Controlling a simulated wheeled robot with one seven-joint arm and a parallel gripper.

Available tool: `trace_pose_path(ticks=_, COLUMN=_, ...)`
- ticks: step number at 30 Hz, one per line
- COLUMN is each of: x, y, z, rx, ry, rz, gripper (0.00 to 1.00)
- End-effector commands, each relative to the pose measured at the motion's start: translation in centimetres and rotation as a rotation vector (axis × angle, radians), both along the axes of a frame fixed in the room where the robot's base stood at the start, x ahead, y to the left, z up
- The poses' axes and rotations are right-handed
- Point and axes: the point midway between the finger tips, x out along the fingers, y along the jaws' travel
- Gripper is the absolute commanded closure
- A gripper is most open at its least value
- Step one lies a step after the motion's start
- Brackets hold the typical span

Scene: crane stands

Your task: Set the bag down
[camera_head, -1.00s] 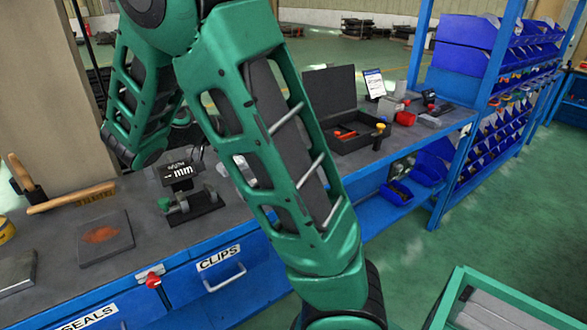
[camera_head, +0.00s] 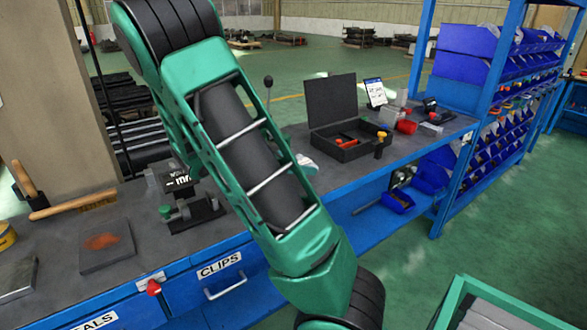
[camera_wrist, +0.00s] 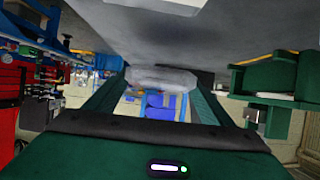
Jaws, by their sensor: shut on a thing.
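A pale, see-through bag (camera_wrist: 162,78) shows between the two green fingers of my gripper (camera_wrist: 158,88) in the wrist view. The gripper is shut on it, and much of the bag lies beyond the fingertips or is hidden. A broad grey surface fills the top of the wrist view close above the bag; I cannot tell whether they touch. In the head view my green arm crosses the middle and my gripper does not show. A small pale thing (camera_head: 307,164) peeks out beside the arm at the bench; I cannot tell what it is.
The grey bench (camera_head: 50,237) carries a dark plate with a rusty patch (camera_head: 104,242), a gauge with a display (camera_head: 178,183), a mallet (camera_head: 60,204) and an open black case (camera_head: 347,117). A rack of blue bins (camera_head: 510,90) stands right. A green-framed crate (camera_head: 470,290) is at lower right.

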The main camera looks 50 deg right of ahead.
Motion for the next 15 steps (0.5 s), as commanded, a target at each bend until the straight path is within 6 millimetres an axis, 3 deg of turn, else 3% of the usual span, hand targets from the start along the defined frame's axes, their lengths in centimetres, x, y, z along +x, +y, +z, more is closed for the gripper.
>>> trace_pose_path(ticks=4, x=-0.05, y=-0.03, z=-1.22, rx=0.0, ry=0.0, rz=-0.002, gripper=0.53)
trace_pose_path(ticks=15, x=-0.01, y=0.0, z=-1.52, rx=0.0, ry=-0.001, rz=-0.002, gripper=0.53)
